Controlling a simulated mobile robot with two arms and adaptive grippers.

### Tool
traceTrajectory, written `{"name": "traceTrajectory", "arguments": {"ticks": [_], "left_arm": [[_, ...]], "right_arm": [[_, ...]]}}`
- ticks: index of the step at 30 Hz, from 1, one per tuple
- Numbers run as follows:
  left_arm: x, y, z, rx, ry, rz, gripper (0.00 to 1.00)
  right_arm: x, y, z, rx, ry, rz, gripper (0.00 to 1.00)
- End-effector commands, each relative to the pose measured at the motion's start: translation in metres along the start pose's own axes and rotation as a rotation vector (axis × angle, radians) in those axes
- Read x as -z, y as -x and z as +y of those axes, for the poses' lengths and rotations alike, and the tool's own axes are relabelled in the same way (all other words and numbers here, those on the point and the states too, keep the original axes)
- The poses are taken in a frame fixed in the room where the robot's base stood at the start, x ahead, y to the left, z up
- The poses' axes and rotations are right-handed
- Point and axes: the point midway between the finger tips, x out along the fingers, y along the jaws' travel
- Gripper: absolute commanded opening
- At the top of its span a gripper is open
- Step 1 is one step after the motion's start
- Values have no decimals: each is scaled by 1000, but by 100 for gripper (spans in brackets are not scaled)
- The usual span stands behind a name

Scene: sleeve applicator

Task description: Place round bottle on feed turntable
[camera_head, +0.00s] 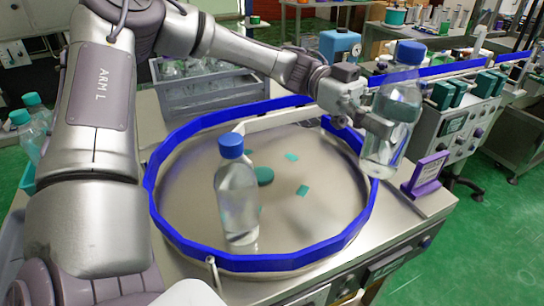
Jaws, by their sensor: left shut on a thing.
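A clear round bottle with a blue cap (392,135) is held upright in my left gripper (378,122). My left gripper is shut on its side, at the right edge of the feed turntable (180,205). I cannot tell how high the bottle's base is above the surface. The turntable is a round steel disc with a blue rail (152,190) around it. A second clear bottle with a blue cap (237,195) stands upright on the turntable near its front. My right gripper is not in view.
A grey crate of clear bottles (205,100) stands behind the turntable. Teal-capped bottles (32,125) are at the far left. A purple sign (427,175) stands right of the turntable. A blue-railed conveyor (430,70) runs back right. The turntable's middle has free room.

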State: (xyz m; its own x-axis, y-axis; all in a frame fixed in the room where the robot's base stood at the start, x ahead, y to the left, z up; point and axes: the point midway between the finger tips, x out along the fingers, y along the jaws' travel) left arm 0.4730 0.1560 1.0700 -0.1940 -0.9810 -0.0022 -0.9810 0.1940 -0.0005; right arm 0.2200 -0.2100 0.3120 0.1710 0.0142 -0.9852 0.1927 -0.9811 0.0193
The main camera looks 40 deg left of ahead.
Motion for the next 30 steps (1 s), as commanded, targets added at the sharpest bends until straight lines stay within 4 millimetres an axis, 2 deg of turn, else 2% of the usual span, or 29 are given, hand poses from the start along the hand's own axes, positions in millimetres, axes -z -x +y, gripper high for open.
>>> {"name": "traceTrajectory", "arguments": {"ticks": [8,17,23,30], "left_arm": [[-27,35,34,3,0,7,3],[-61,74,73,3,-2,4,3],[-72,81,81,0,0,3,3],[-105,81,81,-1,2,3,3]], "right_arm": [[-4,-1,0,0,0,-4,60],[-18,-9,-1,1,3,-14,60],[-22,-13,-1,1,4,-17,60],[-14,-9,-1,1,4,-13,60]]}}
